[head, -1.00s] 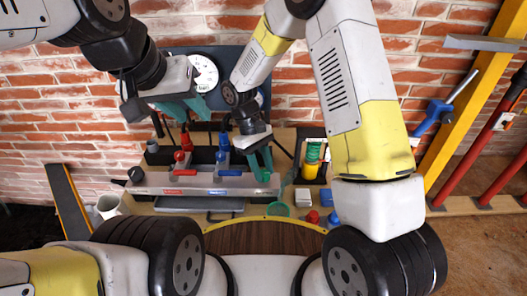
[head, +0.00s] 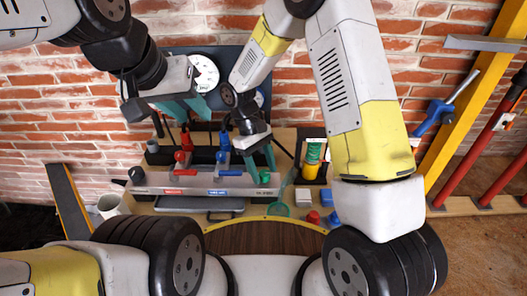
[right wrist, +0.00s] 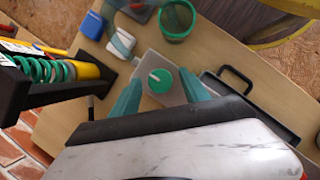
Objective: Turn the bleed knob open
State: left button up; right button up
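The bleed knob is a round green knob with a white line across it (right wrist: 160,80), on a grey block in the right wrist view. In the head view it shows as a small green spot (head: 265,177) at the right end of the grey manifold (head: 205,181). My right gripper (head: 261,165) is open above it. In the right wrist view its two teal fingers (right wrist: 161,86) stand apart, on either side of the knob; I cannot tell whether they touch it. My left gripper (head: 187,109) is held high in front of the gauge board, its teal fingers apart and empty.
Red (head: 180,160) and blue (head: 222,160) valve handles stand on the manifold, left of the knob. A white dial gauge (head: 205,74) hangs behind. A green mesh cup (right wrist: 177,19), a blue block (right wrist: 92,25) and a black rack with a green spring (right wrist: 40,70) are nearby.

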jog(key=v, duration=0.7)
jog(key=shift+w+r, duration=0.15)
jog(key=shift+r, duration=0.2)
jog(key=shift+a, duration=0.1)
jog(key=s+d+r+m+t+y, duration=0.35)
jog(key=d+r, duration=0.55)
jog(key=r, duration=0.5)
jog(key=s+d+r+m+t+y, duration=0.2)
jog(key=s+d+r+m+t, duration=0.3)
jog(key=s, duration=0.6)
notch_tip(320, 180, up, 2)
jog(key=d, duration=0.3)
jog(key=shift+s+t, duration=0.2)
jog(key=shift+t, duration=0.15)
